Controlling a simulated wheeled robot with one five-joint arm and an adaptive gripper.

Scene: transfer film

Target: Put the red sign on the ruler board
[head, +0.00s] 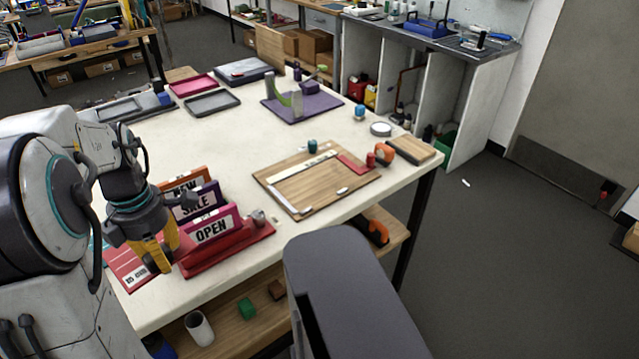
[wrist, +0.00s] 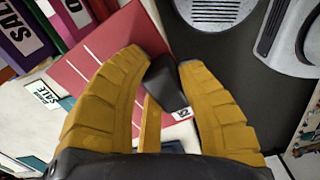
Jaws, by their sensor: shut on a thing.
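A pink-red OPEN sign (head: 212,229) stands in a red rack (head: 228,249), with a purple SALE sign (head: 200,200) and an orange NEW sign (head: 183,185) behind it. The wooden ruler board (head: 310,190) lies right of the rack with light strips along two edges. My gripper (head: 158,263) is low beside the rack.
A red strip (head: 352,163), small jars and an orange tool (head: 385,152) are on or near the board's far right side. A purple mat (head: 303,107) with a stand and several trays lie farther back. White tabletop between rack and board is mostly clear.

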